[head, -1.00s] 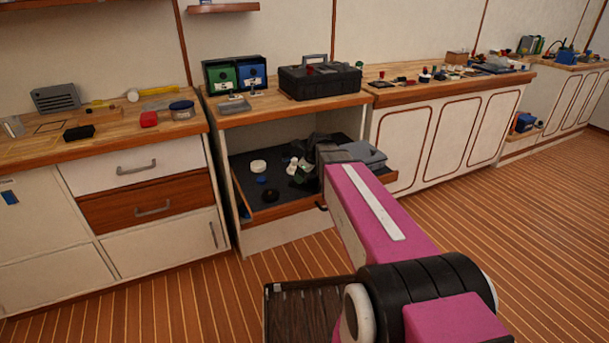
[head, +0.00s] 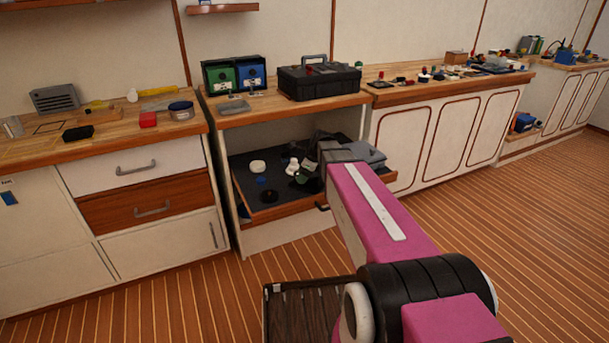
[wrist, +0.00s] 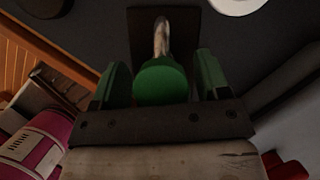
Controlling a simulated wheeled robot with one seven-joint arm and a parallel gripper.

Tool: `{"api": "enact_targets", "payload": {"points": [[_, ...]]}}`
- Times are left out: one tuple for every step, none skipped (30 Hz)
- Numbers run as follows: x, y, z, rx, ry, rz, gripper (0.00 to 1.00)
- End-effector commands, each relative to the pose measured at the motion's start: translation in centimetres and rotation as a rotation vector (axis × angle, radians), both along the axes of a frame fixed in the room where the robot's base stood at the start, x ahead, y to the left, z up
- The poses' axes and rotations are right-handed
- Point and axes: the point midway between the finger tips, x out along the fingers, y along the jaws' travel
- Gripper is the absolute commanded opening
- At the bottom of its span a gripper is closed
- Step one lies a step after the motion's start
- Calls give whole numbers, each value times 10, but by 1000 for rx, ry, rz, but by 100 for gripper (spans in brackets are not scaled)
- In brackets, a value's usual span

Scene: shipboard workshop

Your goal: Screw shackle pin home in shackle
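In the wrist view, a round green head (wrist: 160,85) sits between the two green fingers of my gripper (wrist: 161,68). A pale metal piece (wrist: 161,38) extends beyond the head, over a dark square block (wrist: 180,20). I take these to be the pin and shackle, but cannot tell where one ends and the other begins. The fingers straddle the head; a thin dark gap shows on the right, and contact on the left is unclear. How far the pin is threaded is hidden. In the head view my wrist reaches over the pull-out tray (head: 240,188), and my arm hides part of it.
The tray holds a white round item (head: 258,167), a blue piece (head: 261,181) and a black round item (head: 269,196).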

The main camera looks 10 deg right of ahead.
Motion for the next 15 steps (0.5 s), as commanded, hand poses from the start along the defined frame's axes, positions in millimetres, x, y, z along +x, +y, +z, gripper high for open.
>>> {"api": "enact_targets", "payload": {"points": [[0,0,0,0,0,0,52],[0,0,0,0,0,-1,42],[0,0,0,0,0,-1,29],[0,0,0,0,0,-1,23],[0,0,0,0,0,-1,23],[0,0,0,0,0,-1,22],[0,0,0,0,0,-1,22],[0,0,0,0,0,-1,22],[-1,0,0,0,0,-3,22],[-1,0,0,-1,1,-9,22],[-1,0,0,0,1,-20,22],[-2,1,0,0,1,-44,23],[-2,1,0,0,1,-69,23],[-3,1,0,-1,0,-99,23],[-3,1,0,-1,1,-141,23]]}}
